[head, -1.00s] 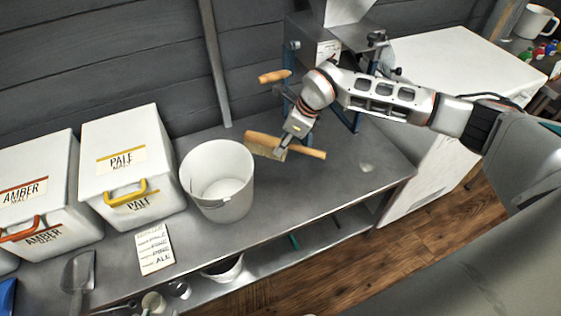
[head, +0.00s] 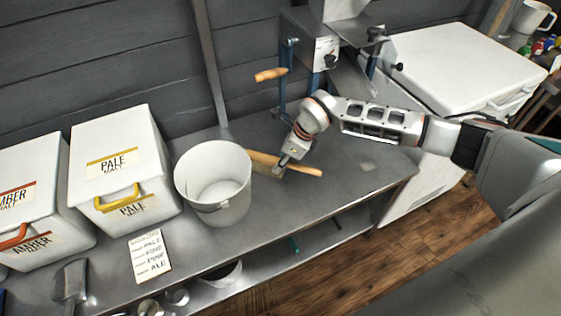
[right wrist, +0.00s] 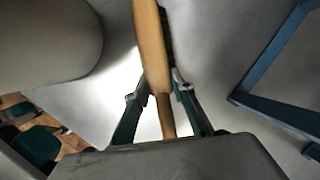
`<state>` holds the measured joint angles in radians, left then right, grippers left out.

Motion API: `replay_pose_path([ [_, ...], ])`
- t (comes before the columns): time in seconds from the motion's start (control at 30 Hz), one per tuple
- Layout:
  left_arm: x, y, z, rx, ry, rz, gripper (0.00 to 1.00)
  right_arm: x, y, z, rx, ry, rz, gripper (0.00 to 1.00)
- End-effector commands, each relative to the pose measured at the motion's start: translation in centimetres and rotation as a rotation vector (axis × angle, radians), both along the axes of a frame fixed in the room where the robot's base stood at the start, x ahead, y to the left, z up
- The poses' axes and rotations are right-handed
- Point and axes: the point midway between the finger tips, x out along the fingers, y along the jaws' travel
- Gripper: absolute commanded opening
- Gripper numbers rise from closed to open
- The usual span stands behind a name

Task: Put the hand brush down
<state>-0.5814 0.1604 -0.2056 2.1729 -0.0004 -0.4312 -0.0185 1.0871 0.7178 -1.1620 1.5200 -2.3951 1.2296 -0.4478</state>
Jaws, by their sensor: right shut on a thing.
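The hand brush (head: 308,170) has a pale wooden handle and is over the grey metal bench (head: 335,205), just right of the white bucket (head: 213,183). My right gripper (head: 283,162) is shut on it around its middle. In the right wrist view, the brush's wooden back and handle (right wrist: 150,45) run lengthwise between the two fingers (right wrist: 155,98), with dark bristles at one side. The brush is low over the bench; I cannot tell whether it touches the surface. My left gripper is not in view.
A grain mill (head: 325,50) on a blue frame stands behind the arm. White malt bins (head: 120,175) and a recipe card (head: 149,256) are at the left. A white chest (head: 455,70) stands at the right. The bench right of the brush is mostly clear.

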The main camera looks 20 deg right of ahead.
Motion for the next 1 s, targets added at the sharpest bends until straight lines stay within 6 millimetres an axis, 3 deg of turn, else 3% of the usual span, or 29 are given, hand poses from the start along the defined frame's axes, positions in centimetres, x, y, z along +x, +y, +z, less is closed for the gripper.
replay_pose_path([
  [0.1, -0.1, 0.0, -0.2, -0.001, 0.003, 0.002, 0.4, 0.0, 0.0, -0.3, 0.0, 0.0, 0.0, 0.0],
  [0.13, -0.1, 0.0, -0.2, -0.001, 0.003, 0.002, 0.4, 0.0, 0.0, -0.3, 0.0, 0.0, 0.0, 0.29],
  [0.2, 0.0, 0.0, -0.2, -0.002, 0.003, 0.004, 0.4, 0.0, 0.0, -0.3, 0.0, 0.0, 0.0, 0.41],
  [0.6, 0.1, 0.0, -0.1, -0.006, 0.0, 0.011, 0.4, 0.0, 0.0, 0.2, 0.0, 0.0, 0.0, 0.41],
  [0.8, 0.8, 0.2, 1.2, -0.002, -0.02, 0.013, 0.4, -0.6, -0.9, 3.5, -0.001, -0.008, 0.0, 0.41],
  [1.0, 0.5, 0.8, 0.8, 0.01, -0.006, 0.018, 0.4, -1.7, -2.1, 7.4, -0.002, -0.009, 0.0, 0.41],
])
